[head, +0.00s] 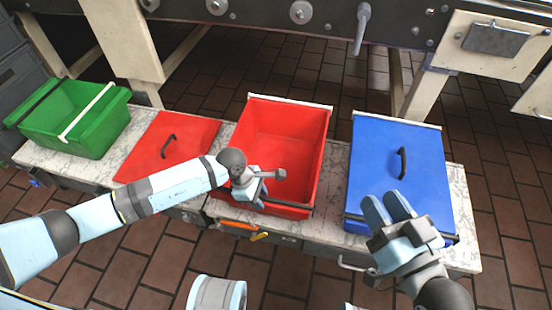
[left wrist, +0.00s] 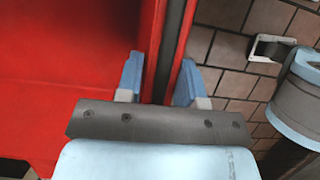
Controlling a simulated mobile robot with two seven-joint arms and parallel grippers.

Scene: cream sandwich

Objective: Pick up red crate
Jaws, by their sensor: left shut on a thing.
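The open red crate (head: 285,135) stands on the marble counter in the middle of the head view, and no contents show in it. My left gripper (head: 262,190) is at the crate's near wall, toward its left side. In the left wrist view the red crate (left wrist: 60,60) fills the left, and my left gripper's fingers (left wrist: 158,82) sit on either side of its dark-edged wall, shut on it. My right gripper (head: 388,208) is over the near left part of the blue crate. Its fingers point away from me with little visible gap; nothing shows between them.
A red lid (head: 180,135) with a dark handle lies left of the red crate. A green crate (head: 95,140) stands at the far left. A blue crate (head: 425,150) with its lid on stands to the right. Marble counter (head: 465,235) shows around them. A machine frame stands behind.

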